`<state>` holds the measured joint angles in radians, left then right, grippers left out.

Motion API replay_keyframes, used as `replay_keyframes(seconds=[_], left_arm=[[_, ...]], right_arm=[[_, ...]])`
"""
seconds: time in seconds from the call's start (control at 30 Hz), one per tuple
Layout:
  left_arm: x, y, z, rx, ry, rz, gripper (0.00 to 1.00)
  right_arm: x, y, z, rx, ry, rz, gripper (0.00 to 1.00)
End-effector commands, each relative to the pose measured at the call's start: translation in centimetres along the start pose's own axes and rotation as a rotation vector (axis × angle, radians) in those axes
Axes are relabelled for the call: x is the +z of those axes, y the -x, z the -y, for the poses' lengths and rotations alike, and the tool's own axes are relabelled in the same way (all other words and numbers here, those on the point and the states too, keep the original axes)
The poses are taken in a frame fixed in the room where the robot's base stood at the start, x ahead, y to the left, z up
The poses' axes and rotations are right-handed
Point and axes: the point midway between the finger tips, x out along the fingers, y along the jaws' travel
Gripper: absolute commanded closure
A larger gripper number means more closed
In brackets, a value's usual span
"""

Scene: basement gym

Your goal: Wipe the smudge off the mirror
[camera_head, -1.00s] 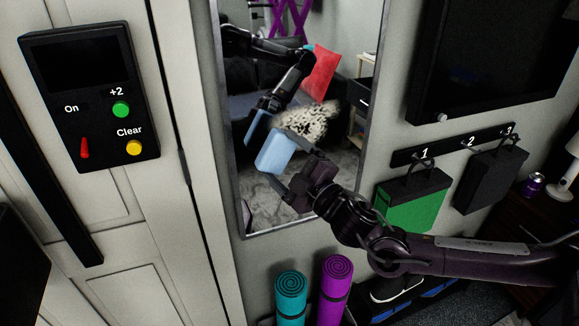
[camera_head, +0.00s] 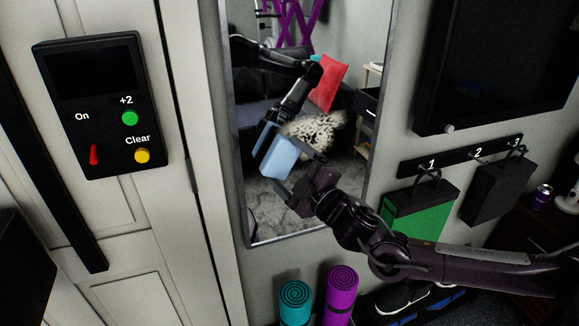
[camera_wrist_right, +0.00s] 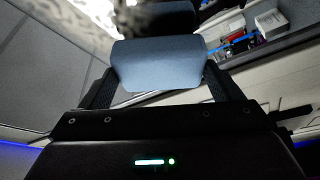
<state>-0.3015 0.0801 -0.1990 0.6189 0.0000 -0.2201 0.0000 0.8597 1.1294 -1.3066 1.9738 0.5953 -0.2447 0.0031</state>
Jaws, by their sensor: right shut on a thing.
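The mirror (camera_head: 258,218) hangs upright in a thin grey frame on the wall. My right gripper (camera_head: 289,169) is shut on a light blue sponge (camera_head: 278,158) and holds it in front of the mirror's lower middle. In the right wrist view the sponge (camera_wrist_right: 157,68) sits between the two fingers. The gripper and arm are reflected just behind it; I cannot tell whether the sponge touches the glass. A pale speckled patch (camera_head: 318,127) shows above and right of the sponge; I cannot tell how much is smudge and how much a reflected cushion. My left gripper is not in view.
A black panel (camera_head: 105,105) with buttons is on the white door at left. Teal (camera_head: 295,300) and purple (camera_head: 340,290) rolled mats stand below.

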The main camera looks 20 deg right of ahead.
Motion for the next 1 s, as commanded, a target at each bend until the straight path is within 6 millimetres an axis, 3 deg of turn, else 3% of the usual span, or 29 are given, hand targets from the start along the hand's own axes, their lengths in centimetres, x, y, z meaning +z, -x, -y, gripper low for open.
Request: replay_keyframes(seconds=[1.0], left_arm=[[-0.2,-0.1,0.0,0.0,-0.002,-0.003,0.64]], right_arm=[[1.2,-1.2,-0.4,0.002,0.001,0.002,0.33]])
